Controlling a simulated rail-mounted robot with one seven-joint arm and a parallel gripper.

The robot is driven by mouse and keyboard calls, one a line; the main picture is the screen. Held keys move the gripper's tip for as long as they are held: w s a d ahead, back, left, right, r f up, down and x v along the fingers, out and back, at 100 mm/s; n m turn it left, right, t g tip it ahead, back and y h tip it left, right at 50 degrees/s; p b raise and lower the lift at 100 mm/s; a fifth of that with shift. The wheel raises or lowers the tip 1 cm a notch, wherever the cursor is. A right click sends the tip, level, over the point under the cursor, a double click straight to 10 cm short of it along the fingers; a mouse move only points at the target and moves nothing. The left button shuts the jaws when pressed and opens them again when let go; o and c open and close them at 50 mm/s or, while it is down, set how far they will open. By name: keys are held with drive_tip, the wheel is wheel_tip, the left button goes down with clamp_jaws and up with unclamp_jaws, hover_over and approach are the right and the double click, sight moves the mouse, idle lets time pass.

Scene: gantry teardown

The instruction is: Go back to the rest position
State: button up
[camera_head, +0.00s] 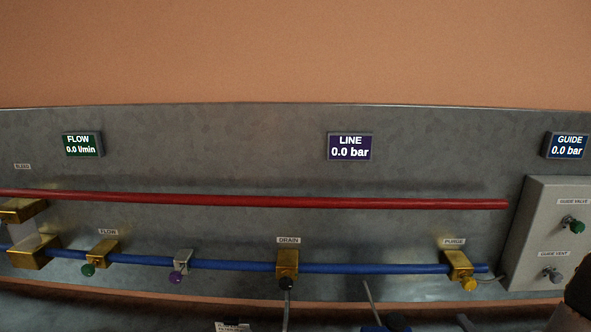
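My gripper does not show clearly in the head view. A dark shape cuts into the lower right corner, and I cannot tell what it is. The grey back panel (240,120) fills the middle of the view. Its FLOW display (82,145) reads 0.0 l/min, its LINE display (350,147) reads 0.0 bar and its GUIDE display (567,146) reads 0.0 bar.
A red pipe (300,198) and a blue pipe (370,268) cross the panel. Brass valves at FLOW (103,251), DRAIN (287,262) and PURGE (458,264) stick out. A grey box (535,225) with two knobs stands at right.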

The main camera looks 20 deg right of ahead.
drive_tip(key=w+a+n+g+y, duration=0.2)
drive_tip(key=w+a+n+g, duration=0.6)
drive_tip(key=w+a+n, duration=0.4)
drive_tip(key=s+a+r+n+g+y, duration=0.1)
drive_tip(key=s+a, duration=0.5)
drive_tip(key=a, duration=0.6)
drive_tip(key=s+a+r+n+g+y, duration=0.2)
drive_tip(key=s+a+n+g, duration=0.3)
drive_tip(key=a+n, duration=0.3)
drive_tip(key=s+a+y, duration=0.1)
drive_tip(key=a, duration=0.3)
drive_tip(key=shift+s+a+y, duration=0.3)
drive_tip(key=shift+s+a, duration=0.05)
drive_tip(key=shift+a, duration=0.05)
